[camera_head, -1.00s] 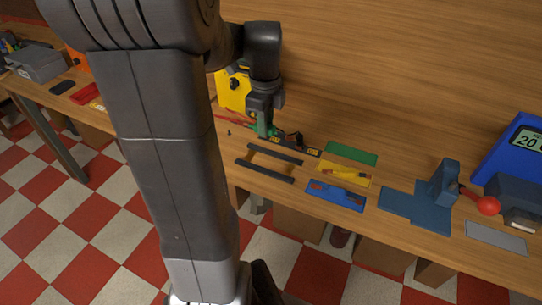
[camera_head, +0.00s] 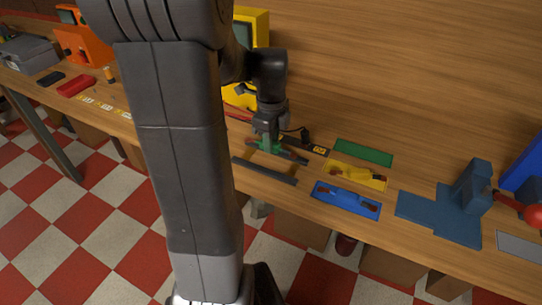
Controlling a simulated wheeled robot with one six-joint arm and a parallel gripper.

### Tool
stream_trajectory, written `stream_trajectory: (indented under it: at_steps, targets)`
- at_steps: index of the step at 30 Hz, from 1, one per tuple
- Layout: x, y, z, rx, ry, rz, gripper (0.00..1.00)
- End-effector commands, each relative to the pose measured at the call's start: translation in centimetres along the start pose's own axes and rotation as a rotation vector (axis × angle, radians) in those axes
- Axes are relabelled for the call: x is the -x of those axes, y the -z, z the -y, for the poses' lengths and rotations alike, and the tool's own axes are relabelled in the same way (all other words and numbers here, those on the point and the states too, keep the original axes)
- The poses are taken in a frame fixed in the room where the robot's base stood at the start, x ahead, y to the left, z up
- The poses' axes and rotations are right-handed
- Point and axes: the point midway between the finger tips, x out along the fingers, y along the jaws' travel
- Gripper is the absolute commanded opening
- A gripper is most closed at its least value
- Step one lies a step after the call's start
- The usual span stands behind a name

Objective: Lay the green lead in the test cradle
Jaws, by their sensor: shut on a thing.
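My gripper (camera_head: 268,142) points down and is shut on the green lead (camera_head: 265,147), of which only a small green part shows around the fingers. The gripper is over or just behind the back rail of what looks like the test cradle (camera_head: 264,171), two dark parallel rails on the bench. Whether the lead touches the rails cannot be told. The green mat (camera_head: 363,152) to the right is bare. The lead's ends are too small to make out clearly.
A yellow mat (camera_head: 345,178) and a blue mat (camera_head: 360,205) hold small leads. A black and yellow item (camera_head: 318,149) lies close behind the cradle. A blue fixture (camera_head: 470,190) stands at right. A yellow instrument (camera_head: 255,25) stands behind my arm.

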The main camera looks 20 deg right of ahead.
Motion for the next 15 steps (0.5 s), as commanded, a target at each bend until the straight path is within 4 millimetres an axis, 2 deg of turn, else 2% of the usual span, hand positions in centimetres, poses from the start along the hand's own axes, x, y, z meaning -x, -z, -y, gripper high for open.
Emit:
stream_trajectory:
  at_steps: [10,15]
  targets:
    - [-4.2,0.0,0.0,0.000,-0.003,-0.001,0.00]
    - [-5.1,0.0,0.0,0.000,0.001,0.000,0.00]
